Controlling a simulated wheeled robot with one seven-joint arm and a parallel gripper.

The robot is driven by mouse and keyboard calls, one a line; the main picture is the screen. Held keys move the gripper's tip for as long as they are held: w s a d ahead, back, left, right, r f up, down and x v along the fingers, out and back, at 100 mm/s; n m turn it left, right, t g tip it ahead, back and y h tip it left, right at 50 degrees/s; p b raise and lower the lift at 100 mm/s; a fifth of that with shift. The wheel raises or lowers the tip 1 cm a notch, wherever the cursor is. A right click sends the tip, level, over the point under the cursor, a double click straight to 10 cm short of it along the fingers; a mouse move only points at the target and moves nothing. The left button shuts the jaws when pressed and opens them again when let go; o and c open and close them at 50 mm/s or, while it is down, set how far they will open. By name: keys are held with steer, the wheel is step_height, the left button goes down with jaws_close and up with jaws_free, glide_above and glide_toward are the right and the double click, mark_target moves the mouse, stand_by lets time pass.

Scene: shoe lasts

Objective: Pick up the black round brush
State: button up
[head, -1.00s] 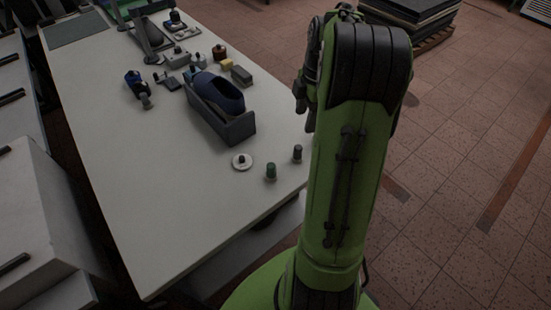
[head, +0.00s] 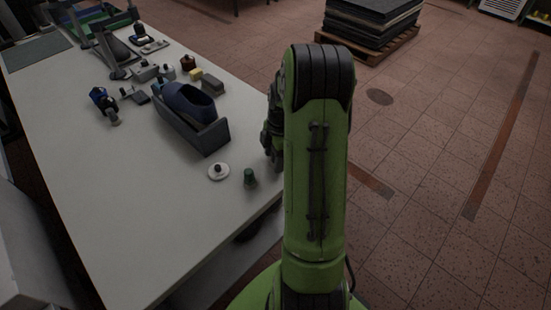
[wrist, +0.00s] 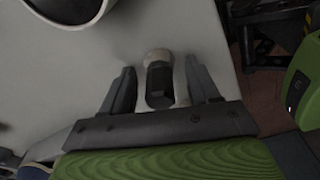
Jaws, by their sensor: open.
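The black round brush (wrist: 159,86) shows in the wrist view as a dark faceted body with a pale end. It stands between the two fingers of my gripper (wrist: 160,68), with a gap on each side. The gripper is open and not closed on it. In the head view my gripper (head: 271,150) is low at the right edge of the white table (head: 110,210).
A dark holder with a blue shoe-shaped piece (head: 190,103) lies further back. Several small tools stand behind. The table's front left is clear.

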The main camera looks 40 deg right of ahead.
steer(key=shift+r, duration=0.1)
jaws_close()
step_height(320, 180, up, 10)
steer(key=shift+p, duration=1.2)
